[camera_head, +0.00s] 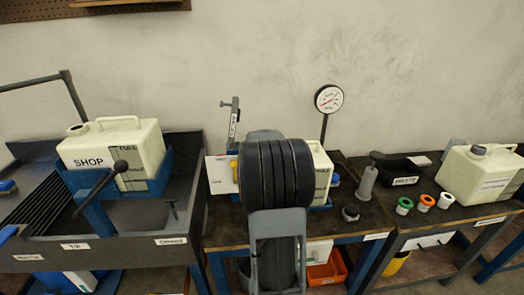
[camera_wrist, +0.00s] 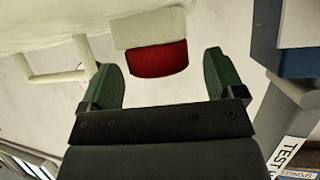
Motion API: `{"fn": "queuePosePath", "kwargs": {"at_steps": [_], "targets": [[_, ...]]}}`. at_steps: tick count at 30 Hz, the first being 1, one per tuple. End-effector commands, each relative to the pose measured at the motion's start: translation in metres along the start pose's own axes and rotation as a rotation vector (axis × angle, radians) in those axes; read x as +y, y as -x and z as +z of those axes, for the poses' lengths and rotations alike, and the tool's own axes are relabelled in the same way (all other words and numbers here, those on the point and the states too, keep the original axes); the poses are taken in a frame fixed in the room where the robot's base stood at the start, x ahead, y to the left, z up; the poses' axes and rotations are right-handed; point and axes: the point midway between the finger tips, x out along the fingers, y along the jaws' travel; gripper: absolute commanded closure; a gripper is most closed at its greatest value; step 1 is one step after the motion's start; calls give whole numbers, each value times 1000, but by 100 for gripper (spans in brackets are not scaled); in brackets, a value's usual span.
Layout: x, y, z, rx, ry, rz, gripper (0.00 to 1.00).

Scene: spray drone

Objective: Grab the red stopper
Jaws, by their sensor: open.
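The red stopper (camera_wrist: 158,60) shows in the wrist view, against a pale neck of a cream tank (camera_wrist: 60,30). My gripper (camera_wrist: 161,68) is open, with one green finger on each side of the stopper. Gaps show between the stopper and both fingers, so I see no contact. I cannot tell how deep the stopper sits between the fingers. In the head view my arm hides the stopper and the fingertips, and part of the middle tank (camera_head: 322,172) shows behind the arm.
A tank marked SHOP (camera_head: 112,145) stands in a tray at left. A gauge (camera_head: 328,99) rises behind the middle bench. A grey plunger (camera_head: 368,178), a black bin (camera_head: 398,171), several coloured caps (camera_head: 424,203) and another tank (camera_head: 480,172) are at right. A blue-grey post (camera_wrist: 286,85) is beside my gripper.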

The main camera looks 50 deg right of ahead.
Motion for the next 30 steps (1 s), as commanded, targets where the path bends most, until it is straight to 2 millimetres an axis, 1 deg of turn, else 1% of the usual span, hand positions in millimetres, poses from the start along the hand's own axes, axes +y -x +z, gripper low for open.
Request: {"fn": "queuePosePath", "kwargs": {"at_steps": [1, 2, 15, 18, 25, 30], "targets": [[0, 0, 0, 0, 0, 0, 13], [0, 0, 0, 0, 0, 0, 16], [0, 0, 0, 0, 0, 0, 58], [0, 0, 0, 0, 0, 0, 66], [0, 1, -1, 0, 0, 0, 67], [0, 5, -8, 0, 0, 0, 67]]}}
